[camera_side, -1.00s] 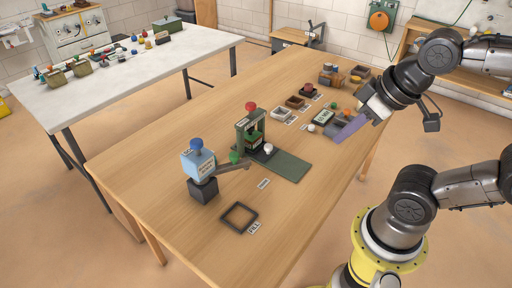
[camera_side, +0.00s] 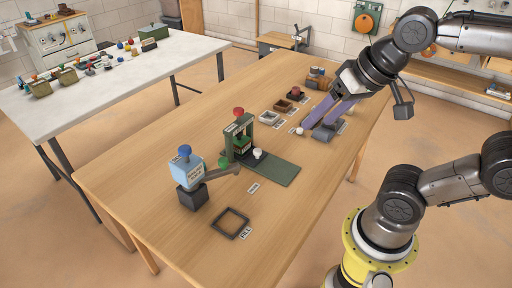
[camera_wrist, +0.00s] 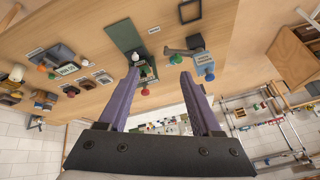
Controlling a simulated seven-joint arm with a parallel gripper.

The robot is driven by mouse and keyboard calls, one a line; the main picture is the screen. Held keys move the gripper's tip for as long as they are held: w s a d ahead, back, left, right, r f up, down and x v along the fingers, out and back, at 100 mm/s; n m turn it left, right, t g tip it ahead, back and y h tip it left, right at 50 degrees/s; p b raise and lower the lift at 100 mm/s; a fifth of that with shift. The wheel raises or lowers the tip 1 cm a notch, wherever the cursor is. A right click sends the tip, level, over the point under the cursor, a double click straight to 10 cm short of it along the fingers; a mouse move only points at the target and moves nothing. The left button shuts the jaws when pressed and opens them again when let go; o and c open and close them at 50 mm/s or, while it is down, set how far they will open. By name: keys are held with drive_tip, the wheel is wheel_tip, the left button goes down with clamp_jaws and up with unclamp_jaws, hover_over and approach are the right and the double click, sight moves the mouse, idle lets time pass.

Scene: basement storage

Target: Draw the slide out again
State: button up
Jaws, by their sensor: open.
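A green press-like frame (camera_side: 238,138) with a red knob on top stands on the wooden table. A flat dark green track (camera_side: 278,175) runs from it toward the lower right. A white knob (camera_side: 258,153) sits at the track's frame end; the slide under it is mostly hidden. In the wrist view the track (camera_wrist: 124,34) and red knob (camera_wrist: 145,92) show beyond my fingers. My gripper (camera_side: 318,117) is open and empty, its purple fingers spread. It is above the table, to the right of the frame and apart from it.
A light blue box with a blue knob (camera_side: 185,172) and a side arm with a green knob stands left of the frame. A square dark tray (camera_side: 231,223) lies in front. Small trays (camera_side: 269,117) and other items stand behind. The table's right front is clear.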

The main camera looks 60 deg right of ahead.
drive_tip(key=w+d+r+m+g, duration=0.1)
drive_tip(key=w+d+r+m, duration=0.1)
drive_tip(key=w+m, duration=0.55)
drive_tip(key=m+g, duration=0.5)
drive_tip(key=m, duration=0.1)
hover_over(257, 150)
wheel_tip(257, 150, down, 17)
wheel_tip(257, 150, down, 13)
drive_tip(key=shift+f, duration=0.15)
clamp_jaws()
